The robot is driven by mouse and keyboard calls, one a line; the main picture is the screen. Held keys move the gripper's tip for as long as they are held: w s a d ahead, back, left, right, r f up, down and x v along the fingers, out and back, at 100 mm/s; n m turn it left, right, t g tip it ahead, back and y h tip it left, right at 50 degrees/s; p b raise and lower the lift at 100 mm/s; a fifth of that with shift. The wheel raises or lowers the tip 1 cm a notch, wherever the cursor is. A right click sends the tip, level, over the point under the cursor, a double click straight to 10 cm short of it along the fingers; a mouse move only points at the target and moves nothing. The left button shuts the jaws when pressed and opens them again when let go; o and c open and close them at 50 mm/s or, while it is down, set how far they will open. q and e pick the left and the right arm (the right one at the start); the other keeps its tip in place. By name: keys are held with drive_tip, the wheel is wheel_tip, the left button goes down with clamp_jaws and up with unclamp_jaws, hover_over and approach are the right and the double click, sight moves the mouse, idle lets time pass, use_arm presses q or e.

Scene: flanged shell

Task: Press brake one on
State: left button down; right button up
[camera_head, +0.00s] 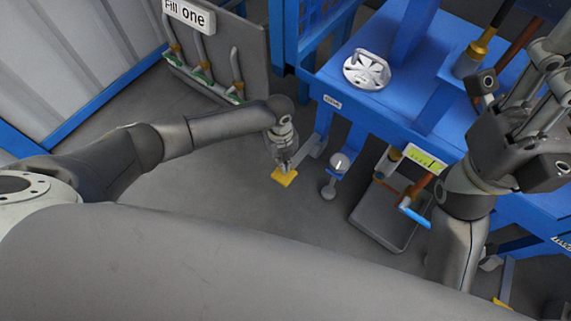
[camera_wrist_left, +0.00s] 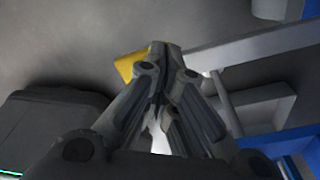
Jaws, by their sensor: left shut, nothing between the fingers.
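A yellow pad (camera_head: 285,179), which looks like a pedal, sits low near the floor at the front left of a blue frame. I cannot read whether its label says brake one. My left gripper (camera_head: 282,168) is shut and empty, with its fingertips pointing down at the pad's upper edge. In the left wrist view the closed fingertips (camera_wrist_left: 163,50) cover part of the yellow pad (camera_wrist_left: 126,66). I cannot tell whether they touch it. My right gripper (camera_head: 540,60) is raised at the right, and its fingers run towards the picture edge.
The blue frame (camera_head: 345,75) carries a silver round part (camera_head: 366,70). A small label (camera_head: 332,102) is on its edge. A grey knob on a stem (camera_head: 339,162) stands right of the pad. A panel with valves (camera_head: 225,62) and a "Fill one" sign (camera_head: 189,14) is behind. Grey floor (camera_head: 190,190) is clear.

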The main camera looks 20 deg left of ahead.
use_arm(q)
drive_tip(key=shift+w+a+r, duration=0.25)
drive_tip(key=shift+w+a, duration=0.25)
drive_tip(key=shift+w, duration=0.05)
wheel_tip(320, 180, up, 12)
drive_tip(key=w+a, duration=0.1)
idle(0.7)
